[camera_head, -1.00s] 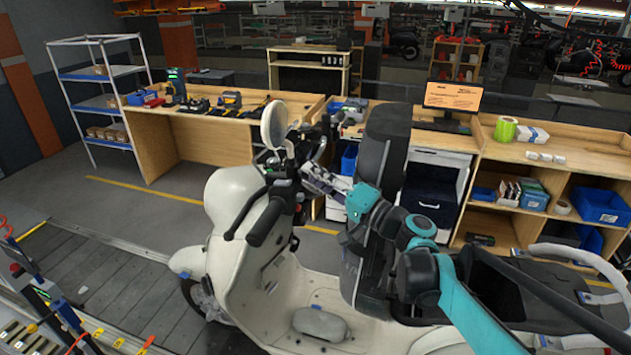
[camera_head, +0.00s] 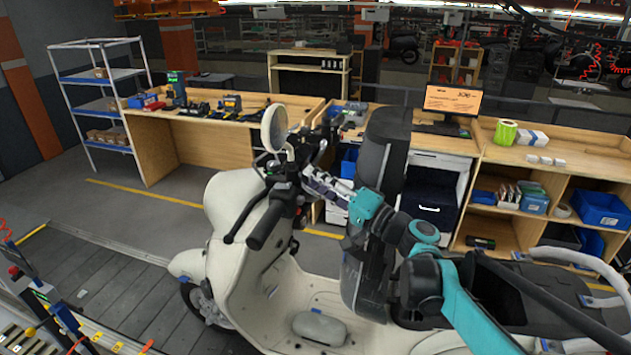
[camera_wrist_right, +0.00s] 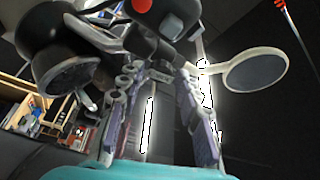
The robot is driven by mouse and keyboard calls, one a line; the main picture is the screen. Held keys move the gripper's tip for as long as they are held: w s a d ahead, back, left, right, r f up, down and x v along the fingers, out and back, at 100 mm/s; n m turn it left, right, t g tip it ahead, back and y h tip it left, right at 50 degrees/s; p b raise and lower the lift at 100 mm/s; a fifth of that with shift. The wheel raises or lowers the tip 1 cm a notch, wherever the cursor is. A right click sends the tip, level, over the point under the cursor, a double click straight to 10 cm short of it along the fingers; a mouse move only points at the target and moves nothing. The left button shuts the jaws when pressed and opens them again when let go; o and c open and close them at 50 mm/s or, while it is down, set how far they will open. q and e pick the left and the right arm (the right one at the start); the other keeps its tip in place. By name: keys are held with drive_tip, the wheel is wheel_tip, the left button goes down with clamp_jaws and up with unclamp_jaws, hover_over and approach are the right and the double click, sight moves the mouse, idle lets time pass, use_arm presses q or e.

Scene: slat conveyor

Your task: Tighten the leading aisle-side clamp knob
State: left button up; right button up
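A cream scooter (camera_head: 236,200) stands upright on the slat conveyor, its front to the left. My right gripper (camera_head: 308,178) is at the scooter's handlebar, beside the dark controls below the round mirror (camera_head: 274,128). In the right wrist view its two fingers (camera_wrist_right: 158,78) are apart, with a visible gap between them. Dark handlebar parts lie at or just beyond the tips; I cannot tell whether they touch. A red round part (camera_wrist_right: 142,5) shows at the top there. I cannot make out a clamp knob in either view. My left gripper is out of view.
A control post (camera_head: 45,295) stands at the lower left. Workbenches with tools (camera_head: 225,115) and a monitor (camera_head: 453,100) line the back.

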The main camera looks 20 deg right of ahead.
drive_tip(key=v, duration=1.1)
drive_tip(key=shift+s, duration=0.2)
drive_tip(key=s+a+f+n+g+h+b, duration=0.15)
drive_tip(key=a+f+b, duration=0.25)
drive_tip(key=f, duration=0.5)
drive_tip(key=s+a+f+g+h+b, duration=0.1)
drive_tip(key=s+a+f+g+b, duration=0.2)
drive_tip(key=f, duration=0.6)
drive_tip(key=s+a+f+n+g+h+b, duration=0.1)
drive_tip(key=a+f+g+b, duration=0.2)
drive_tip(key=a+f+b, duration=0.35)
drive_tip(key=s+d+f+n+h+b, duration=0.2)
drive_tip(key=s+d+f+h+b, duration=0.1)
drive_tip(key=f, duration=0.7)
drive_tip(key=s+d+f+n+g+h+b, duration=0.1)
drive_tip(key=s+f+h+b, duration=0.4)
drive_tip(key=f, duration=0.6)
drive_tip(key=shift+s+d+n+b, duration=0.45)
drive_tip(key=shift+s+d+n, duration=0.1)
drive_tip(key=shift+d, duration=0.5)
